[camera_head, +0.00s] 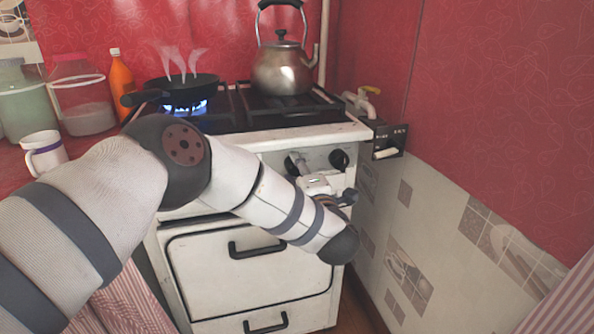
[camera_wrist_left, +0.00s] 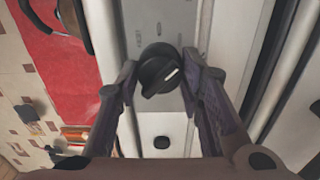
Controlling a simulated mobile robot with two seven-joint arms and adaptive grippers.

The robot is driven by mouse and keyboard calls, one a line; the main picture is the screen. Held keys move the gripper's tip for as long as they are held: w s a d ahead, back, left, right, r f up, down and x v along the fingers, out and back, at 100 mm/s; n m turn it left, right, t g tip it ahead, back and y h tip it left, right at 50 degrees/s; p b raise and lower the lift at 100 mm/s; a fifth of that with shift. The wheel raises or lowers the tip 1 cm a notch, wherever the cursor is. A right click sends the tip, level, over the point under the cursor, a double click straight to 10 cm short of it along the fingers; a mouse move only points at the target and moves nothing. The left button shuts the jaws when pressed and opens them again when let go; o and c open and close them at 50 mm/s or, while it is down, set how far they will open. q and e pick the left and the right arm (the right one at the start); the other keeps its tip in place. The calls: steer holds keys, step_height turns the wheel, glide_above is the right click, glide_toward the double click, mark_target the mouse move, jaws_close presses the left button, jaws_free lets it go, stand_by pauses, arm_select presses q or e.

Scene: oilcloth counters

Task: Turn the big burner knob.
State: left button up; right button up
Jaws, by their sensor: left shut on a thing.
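The big burner knob (camera_wrist_left: 158,72) is a round black knob with a white mark, set on the pale stove front in the left wrist view. My left gripper (camera_wrist_left: 160,62) is shut on it, with one finger on each side. My right gripper is not in view.
A dark pan (camera_head: 190,88) steams over a lit blue flame on the left burner. A metal kettle (camera_head: 283,68) stands at the back right. A tiled wall (camera_head: 430,225) is close on the right. A white mug (camera_head: 44,153) and jars stand left.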

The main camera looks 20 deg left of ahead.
arm_select(q)
steer(key=o, duration=1.2)
